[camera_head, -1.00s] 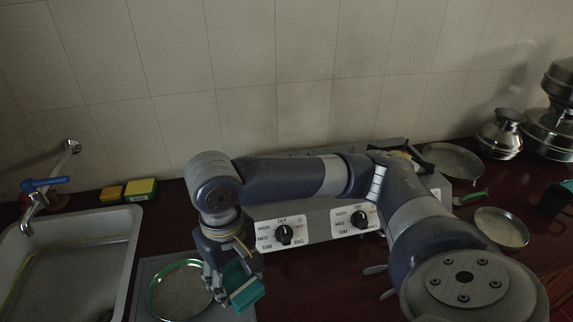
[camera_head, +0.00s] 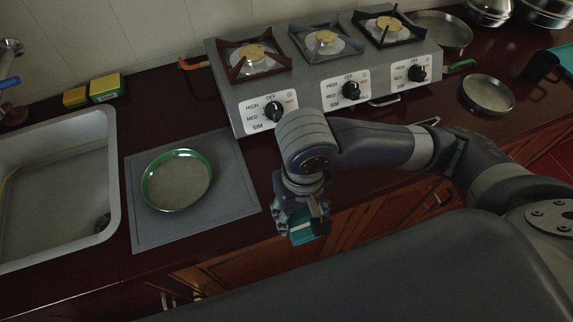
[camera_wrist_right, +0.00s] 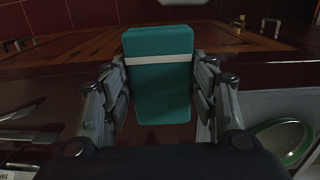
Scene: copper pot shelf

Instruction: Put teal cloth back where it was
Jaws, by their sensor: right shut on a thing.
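The teal cloth, a folded block with a white band (camera_wrist_right: 160,92), is between the fingers of my right gripper (camera_wrist_right: 162,84) in the right wrist view. In the head view, the right gripper (camera_head: 304,214) points down and is shut on the teal cloth (camera_head: 302,236), of which only part shows below the fingers. They are at the front edge of the dark red counter, right of the grey mat. My left gripper is not in view.
A green-rimmed plate (camera_head: 177,180) lies on the grey mat (camera_head: 145,232) beside the sink (camera_head: 112,165). A three-burner stove (camera_head: 240,95) stands behind my right arm. A metal pan (camera_head: 487,93), a dark mug (camera_head: 541,66) and a teal thing (camera_head: 565,60) are at the right.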

